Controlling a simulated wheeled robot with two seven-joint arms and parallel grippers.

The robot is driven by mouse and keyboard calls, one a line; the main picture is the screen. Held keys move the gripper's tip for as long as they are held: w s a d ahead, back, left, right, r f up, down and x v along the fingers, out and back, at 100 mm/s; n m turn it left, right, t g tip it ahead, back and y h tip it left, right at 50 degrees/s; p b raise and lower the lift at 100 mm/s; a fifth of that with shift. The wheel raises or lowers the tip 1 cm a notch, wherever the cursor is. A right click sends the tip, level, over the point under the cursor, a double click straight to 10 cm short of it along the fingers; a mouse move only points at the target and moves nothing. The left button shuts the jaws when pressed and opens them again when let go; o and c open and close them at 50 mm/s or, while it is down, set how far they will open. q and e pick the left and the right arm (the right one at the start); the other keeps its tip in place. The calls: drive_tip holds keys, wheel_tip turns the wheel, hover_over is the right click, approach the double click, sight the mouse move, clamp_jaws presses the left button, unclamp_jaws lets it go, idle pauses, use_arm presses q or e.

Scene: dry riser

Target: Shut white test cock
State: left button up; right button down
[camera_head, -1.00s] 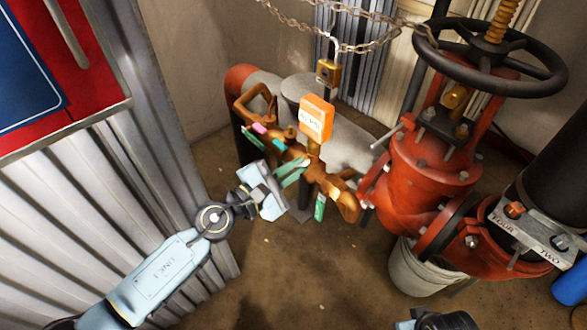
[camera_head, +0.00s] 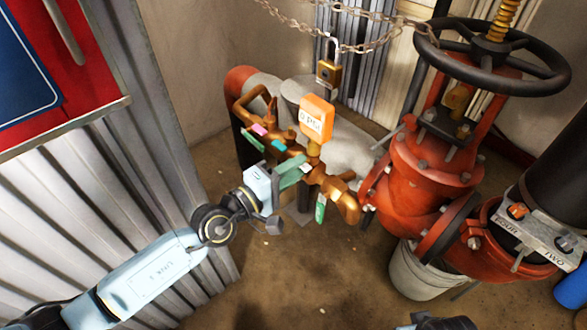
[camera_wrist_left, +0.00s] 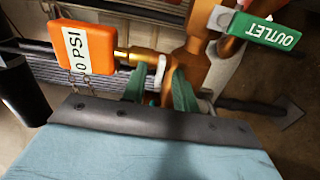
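The white test cock's handle (camera_wrist_left: 160,72) shows in the left wrist view as a small white piece beside the brass pipework, between my fingertips. In the head view the gripper mostly hides it. My left gripper (camera_head: 298,170) is at the brass assembly (camera_head: 320,180), just below the orange gauge. Its two green fingers stand apart in the left wrist view (camera_wrist_left: 160,90), one on each side of the white handle. I cannot tell whether either finger touches it. My right gripper is not clearly in view.
An orange 0 PSI gauge (camera_head: 316,118) stands close above the gripper. Green (camera_head: 253,143), pink (camera_head: 258,129) and teal (camera_head: 279,146) pieces sit along the pipework. A red valve (camera_head: 430,175) and bucket (camera_head: 420,275) stand to the right.

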use_arm(q)
drive_tip(key=v, duration=0.5)
drive_tip(key=shift+f, duration=0.1)
idle(0.5)
